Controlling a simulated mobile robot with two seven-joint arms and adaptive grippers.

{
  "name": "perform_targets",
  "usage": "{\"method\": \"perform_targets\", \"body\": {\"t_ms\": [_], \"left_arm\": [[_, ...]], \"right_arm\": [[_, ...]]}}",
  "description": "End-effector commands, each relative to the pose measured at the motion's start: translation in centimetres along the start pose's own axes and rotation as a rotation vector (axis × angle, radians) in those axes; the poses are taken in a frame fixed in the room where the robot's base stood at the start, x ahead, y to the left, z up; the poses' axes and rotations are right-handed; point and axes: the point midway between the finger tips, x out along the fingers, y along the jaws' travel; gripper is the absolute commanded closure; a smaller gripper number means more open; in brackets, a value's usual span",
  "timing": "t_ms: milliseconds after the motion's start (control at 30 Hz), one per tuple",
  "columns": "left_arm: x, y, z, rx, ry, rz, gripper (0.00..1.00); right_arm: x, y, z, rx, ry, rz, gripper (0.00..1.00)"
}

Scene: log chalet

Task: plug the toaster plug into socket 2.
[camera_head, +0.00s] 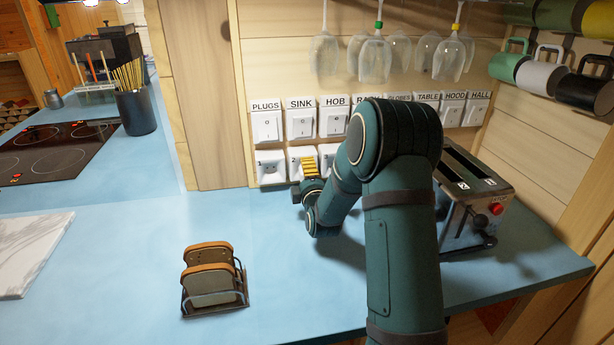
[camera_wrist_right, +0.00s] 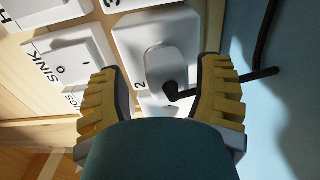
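In the right wrist view, a grey plug (camera_wrist_right: 165,68) with a black cord (camera_wrist_right: 255,76) sits against the face of the white socket marked 2 (camera_wrist_right: 130,40). It looks seated there, but its pins are hidden. My right gripper (camera_wrist_right: 166,95) has its yellow-padded fingers apart on both sides of the plug, with gaps visible, so it looks open. In the head view the right gripper (camera_head: 306,168) is at the lower socket row and covers most of socket 2. The toaster (camera_head: 470,205) stands at the right on the blue counter, partly behind my right arm. My left gripper is not in view.
Labelled switches (camera_head: 267,125) line the wall above the sockets. Glasses (camera_head: 375,55) hang above, and mugs (camera_head: 545,75) hang at the right. A toast rack (camera_head: 213,298) with bread stands at the front.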

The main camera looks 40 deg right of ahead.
Motion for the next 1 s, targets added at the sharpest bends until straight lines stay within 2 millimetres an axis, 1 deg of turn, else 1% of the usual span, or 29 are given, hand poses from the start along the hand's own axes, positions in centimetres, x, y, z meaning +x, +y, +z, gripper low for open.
{"method": "perform_targets", "body": {"t_ms": [167,267,367,600,800,900,1000], "left_arm": [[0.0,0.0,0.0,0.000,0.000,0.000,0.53],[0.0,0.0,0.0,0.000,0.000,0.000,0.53],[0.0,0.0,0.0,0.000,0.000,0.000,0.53],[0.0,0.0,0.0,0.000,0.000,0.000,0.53],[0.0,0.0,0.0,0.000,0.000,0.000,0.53],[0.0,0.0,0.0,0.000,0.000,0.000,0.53],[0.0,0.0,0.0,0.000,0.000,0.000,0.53]], "right_arm": [[-0.1,0.0,0.0,0.000,0.000,-0.001,0.34],[-0.7,-0.1,0.0,0.000,0.000,-0.002,0.34],[-1.9,0.0,-0.1,0.001,0.001,-0.002,0.34],[-6.8,0.0,0.0,0.001,0.001,-0.002,0.34],[-10.2,0.0,0.0,0.001,0.001,-0.002,0.34],[-11.2,0.0,0.0,0.001,0.001,-0.001,0.34],[-11.8,0.0,0.0,0.000,0.000,0.000,0.34]]}}
